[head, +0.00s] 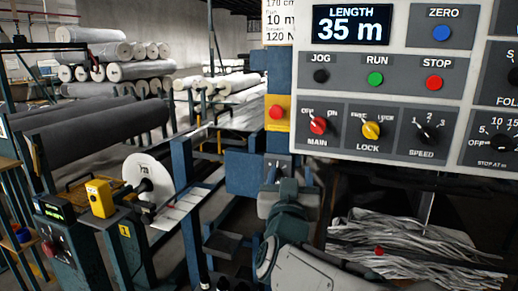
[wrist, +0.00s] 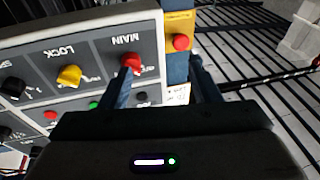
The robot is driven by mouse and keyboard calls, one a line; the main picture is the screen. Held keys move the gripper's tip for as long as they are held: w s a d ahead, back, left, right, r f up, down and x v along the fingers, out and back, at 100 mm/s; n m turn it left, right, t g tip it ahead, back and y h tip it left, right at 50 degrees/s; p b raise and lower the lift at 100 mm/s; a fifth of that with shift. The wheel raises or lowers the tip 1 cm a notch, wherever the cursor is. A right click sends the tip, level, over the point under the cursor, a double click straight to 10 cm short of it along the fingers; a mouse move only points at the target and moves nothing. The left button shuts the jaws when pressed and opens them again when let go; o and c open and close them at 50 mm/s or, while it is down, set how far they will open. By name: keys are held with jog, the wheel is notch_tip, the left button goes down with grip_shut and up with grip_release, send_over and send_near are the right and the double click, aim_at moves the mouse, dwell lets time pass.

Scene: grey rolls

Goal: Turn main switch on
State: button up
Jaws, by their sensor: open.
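The MAIN switch (head: 318,126) is a red knob at the lower left of the control panel. Its pale pointer leans up and left, toward the OFF mark. In the wrist view the same red knob (wrist: 131,61) shows upside down, close to the tip of the left finger. My gripper (head: 275,167) is below and left of the knob in the head view, with its fingers pointing up. The wrist view shows my gripper (wrist: 162,68) open and empty, its fingers wide apart. Whether the left finger touches the knob or panel I cannot tell.
A red button on a yellow plate (head: 277,112) stands just left of the panel, and in the wrist view it (wrist: 181,42) lies between the fingertips' directions. The yellow LOCK knob (head: 371,130) is right of MAIN. A blue post (head: 279,70) runs beside the panel.

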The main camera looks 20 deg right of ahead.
aim_at(317, 130)
jog(key=w+d+r+h, duration=0.1)
jog(key=w+d+r, duration=0.1)
jog(key=d, duration=0.1)
jog(key=w+d+r+m+h, duration=0.1)
jog(key=w+d+r+h, duration=0.1)
jog(key=w+d, duration=0.1)
jog(key=w+d+r+m+h, duration=0.1)
jog(key=w+d+r, duration=0.1)
jog(key=w+d, duration=0.1)
jog(key=shift+w+d+r+h, duration=0.1)
jog(key=shift+d+r+h, duration=0.2)
jog(key=shift+d, duration=0.1)
jog(key=c, duration=1)
